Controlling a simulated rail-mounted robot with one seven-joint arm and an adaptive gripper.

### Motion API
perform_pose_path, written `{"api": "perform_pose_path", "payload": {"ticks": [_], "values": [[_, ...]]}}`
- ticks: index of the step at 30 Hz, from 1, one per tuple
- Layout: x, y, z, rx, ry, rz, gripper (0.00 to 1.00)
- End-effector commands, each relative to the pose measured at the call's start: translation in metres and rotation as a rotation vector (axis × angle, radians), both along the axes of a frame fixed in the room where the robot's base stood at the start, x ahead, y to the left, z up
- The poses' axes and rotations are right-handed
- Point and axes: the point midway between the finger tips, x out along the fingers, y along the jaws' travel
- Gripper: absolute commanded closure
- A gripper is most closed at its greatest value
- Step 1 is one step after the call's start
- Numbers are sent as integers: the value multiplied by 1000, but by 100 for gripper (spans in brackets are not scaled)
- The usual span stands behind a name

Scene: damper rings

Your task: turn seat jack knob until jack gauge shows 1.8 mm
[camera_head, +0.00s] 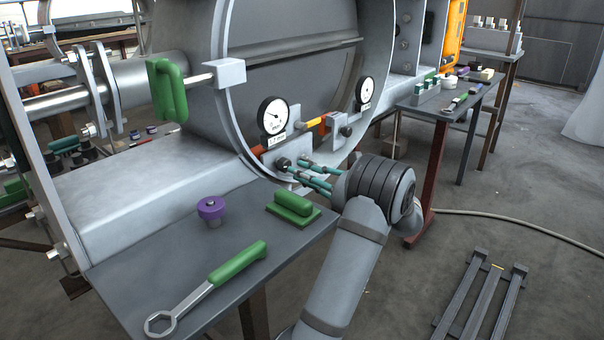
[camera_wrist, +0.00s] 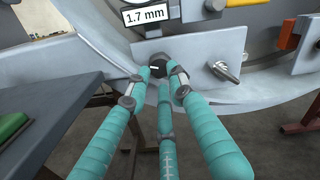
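The seat jack knob (camera_wrist: 158,66) is black with a white mark and sits on a pale grey plate in the wrist view. In the head view the knob (camera_head: 283,163) shows below a round white dial gauge (camera_head: 273,115). The readout label (camera_wrist: 145,15) above the knob reads 1.7 mm. My gripper (camera_wrist: 161,75) has three teal fingers, and their tips close in around the knob, appearing to touch its sides. In the head view my gripper (camera_head: 298,169) reaches the plate from the right. The tips' exact contact is partly hidden.
A silver toggle (camera_wrist: 224,71) juts out right of the knob. A second gauge (camera_head: 366,90) is farther right. The near bench (camera_head: 185,255) holds a green-handled wrench (camera_head: 210,285), a purple-topped piece (camera_head: 210,208) and a green block (camera_head: 293,208). A dark rack (camera_head: 480,300) lies on the floor.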

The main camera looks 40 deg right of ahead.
Motion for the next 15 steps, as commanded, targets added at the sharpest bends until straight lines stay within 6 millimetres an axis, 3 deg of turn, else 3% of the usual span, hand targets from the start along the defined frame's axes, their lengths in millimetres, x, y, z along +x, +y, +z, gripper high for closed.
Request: {"api": "perform_pose_path", "payload": {"ticks": [15], "values": [[-48,-10,-1,-1,0,-4,78]]}}
